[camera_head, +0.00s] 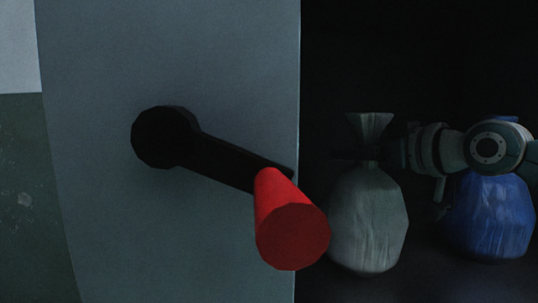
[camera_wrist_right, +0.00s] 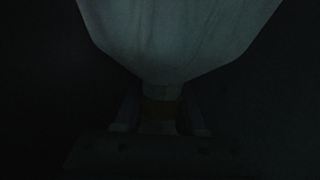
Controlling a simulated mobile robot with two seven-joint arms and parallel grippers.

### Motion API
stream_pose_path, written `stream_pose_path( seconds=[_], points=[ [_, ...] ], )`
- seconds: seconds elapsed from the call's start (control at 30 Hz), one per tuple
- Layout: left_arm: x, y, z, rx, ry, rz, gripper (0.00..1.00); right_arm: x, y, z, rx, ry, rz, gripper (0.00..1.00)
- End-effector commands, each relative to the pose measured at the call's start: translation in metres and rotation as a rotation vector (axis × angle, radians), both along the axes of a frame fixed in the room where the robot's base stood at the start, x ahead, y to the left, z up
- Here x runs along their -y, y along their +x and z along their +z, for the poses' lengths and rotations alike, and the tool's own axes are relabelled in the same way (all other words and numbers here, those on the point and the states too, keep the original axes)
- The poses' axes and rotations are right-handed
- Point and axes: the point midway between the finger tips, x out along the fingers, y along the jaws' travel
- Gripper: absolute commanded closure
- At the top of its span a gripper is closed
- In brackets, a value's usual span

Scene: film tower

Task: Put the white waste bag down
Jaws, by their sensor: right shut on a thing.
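The white waste bag (camera_head: 368,222) is pale grey-white in the dim light, with a narrow neck and a flared top. It hangs or stands upright in the dark space right of the door edge; whether its bottom touches the floor I cannot tell. My right gripper (camera_head: 365,155) comes in from the right and is shut on the bag's neck. In the right wrist view the bag (camera_wrist_right: 178,35) fills the upper middle, and the gripper (camera_wrist_right: 160,112) closes around its neck, very dark. My left gripper is not in view.
A blue waste bag (camera_head: 492,215) stands close on the right, partly behind my right arm. A grey door or panel (camera_head: 180,60) fills the left, with a black crank handle (camera_head: 225,160) and red grip (camera_head: 291,230) jutting out near the white bag. The background is very dark.

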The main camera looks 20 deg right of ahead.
Motion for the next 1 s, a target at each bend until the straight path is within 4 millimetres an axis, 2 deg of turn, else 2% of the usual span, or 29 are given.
stream_pose_path(
  seconds=[0.27,0.3,0.53,0.83,1.0],
  points=[
    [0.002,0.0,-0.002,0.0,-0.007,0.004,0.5,0.0,0.0,-0.001,0.004,0.0,0.0,1.0],
    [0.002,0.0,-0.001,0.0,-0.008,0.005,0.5,0.0,0.0,-0.001,0.0,-0.001,0.0,0.57],
    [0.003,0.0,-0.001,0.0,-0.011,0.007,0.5,0.0,0.0,-0.001,0.0,-0.001,0.0,0.31],
    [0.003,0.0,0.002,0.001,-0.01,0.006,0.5,0.0,0.0,0.003,0.001,-0.001,0.0,0.31],
    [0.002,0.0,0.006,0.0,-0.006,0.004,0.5,0.003,-0.014,0.004,-0.002,-0.001,-0.001,0.31]
  ],
)
